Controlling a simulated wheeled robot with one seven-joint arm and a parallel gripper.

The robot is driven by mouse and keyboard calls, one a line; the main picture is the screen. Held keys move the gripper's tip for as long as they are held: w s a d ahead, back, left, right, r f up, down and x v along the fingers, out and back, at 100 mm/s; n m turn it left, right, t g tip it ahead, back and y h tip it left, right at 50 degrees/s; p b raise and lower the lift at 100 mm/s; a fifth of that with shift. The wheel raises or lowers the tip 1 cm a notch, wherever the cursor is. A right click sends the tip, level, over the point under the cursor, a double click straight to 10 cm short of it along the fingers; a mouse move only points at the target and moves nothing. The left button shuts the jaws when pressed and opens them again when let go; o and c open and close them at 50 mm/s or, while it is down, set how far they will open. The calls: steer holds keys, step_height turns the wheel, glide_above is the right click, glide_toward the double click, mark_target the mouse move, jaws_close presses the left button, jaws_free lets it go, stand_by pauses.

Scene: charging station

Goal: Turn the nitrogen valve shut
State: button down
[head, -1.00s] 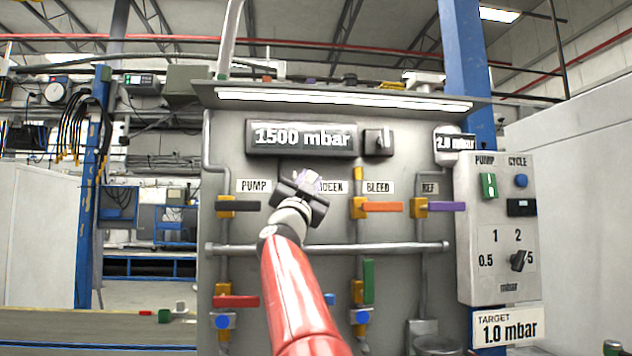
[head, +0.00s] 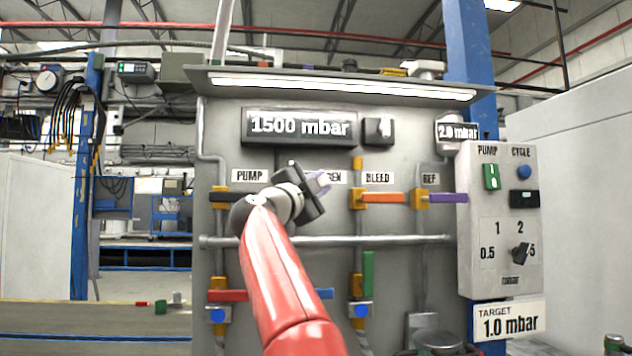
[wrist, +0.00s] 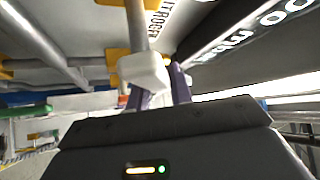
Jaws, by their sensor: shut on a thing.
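The nitrogen valve sits on the grey panel between the pump and bleed valves. My gripper (head: 316,184) is at it and covers most of it and part of its label in the head view. In the wrist view, a pale block (wrist: 145,71), apparently the valve's handle, lies between the purple-grey fingertips of my gripper (wrist: 158,92), which are shut on it. A yellow fitting (wrist: 119,62) and a grey pipe (wrist: 138,25) show behind the block, beside the partly visible nitrogen label (wrist: 161,14). The handle's exact angle cannot be told.
The pump valve's black handle (head: 228,197) is close left of my gripper; the bleed valve's orange handle (head: 384,197) is to its right. A horizontal pipe (head: 390,239) runs below. The display (head: 300,126) above reads 1500 mbar. A control box (head: 498,220) is at right.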

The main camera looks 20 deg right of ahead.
stand_by(0.4)
steer(key=c, duration=1.2)
jaws_free()
steer(key=shift+c, duration=0.2)
steer(key=b+v, duration=0.3)
steer(key=v, duration=0.4)
steer(key=shift+s+a+f, duration=0.2)
steer(key=shift+a, duration=0.1)
steer(key=shift+c, duration=0.3)
